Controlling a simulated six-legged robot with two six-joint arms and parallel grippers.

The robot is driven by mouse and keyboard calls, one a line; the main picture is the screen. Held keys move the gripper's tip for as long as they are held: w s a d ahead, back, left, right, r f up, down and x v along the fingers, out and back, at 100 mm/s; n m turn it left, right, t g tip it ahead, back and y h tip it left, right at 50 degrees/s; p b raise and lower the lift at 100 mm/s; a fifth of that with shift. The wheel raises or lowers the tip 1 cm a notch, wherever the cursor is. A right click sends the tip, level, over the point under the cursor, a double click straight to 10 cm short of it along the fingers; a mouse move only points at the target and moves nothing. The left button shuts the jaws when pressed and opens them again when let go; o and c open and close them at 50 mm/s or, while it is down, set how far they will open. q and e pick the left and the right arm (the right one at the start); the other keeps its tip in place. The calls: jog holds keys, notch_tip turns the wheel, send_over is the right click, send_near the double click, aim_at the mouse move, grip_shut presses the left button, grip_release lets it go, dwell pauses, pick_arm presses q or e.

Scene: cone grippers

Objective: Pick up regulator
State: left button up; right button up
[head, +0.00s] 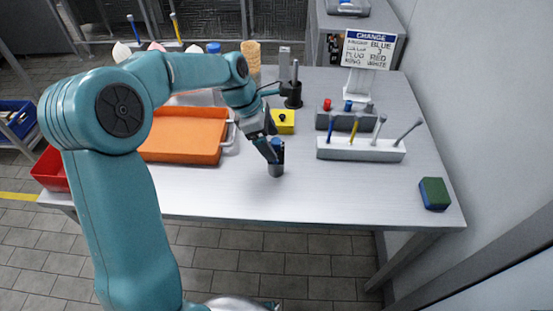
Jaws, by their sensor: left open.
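My left arm reaches in from the left over the table, and its gripper (271,152) is open, pointing down. A small dark cylinder with a blue upper part (277,169) stands upright on the table right at the fingertips. I cannot tell whether the fingers touch it or only stand around or beside it. Nothing in view is labelled as the regulator, so I cannot be sure this cylinder is it. The gripper partly hides the cylinder's upper part. My right gripper is not in view.
An orange tray (180,151) lies left of the gripper. A yellow block with a black knob (284,121) is behind it. A white rack (360,154) with several upright tools stands to the right. A green and blue block (434,193) lies near the right edge. The front middle is clear.

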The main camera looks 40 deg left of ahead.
aim_at(279, 153)
pick_arm(q)
jog(key=shift+d+f, duration=0.15)
jog(key=shift+d, duration=0.05)
jog(key=shift+x, duration=2.6)
jog(key=c, duration=1.2)
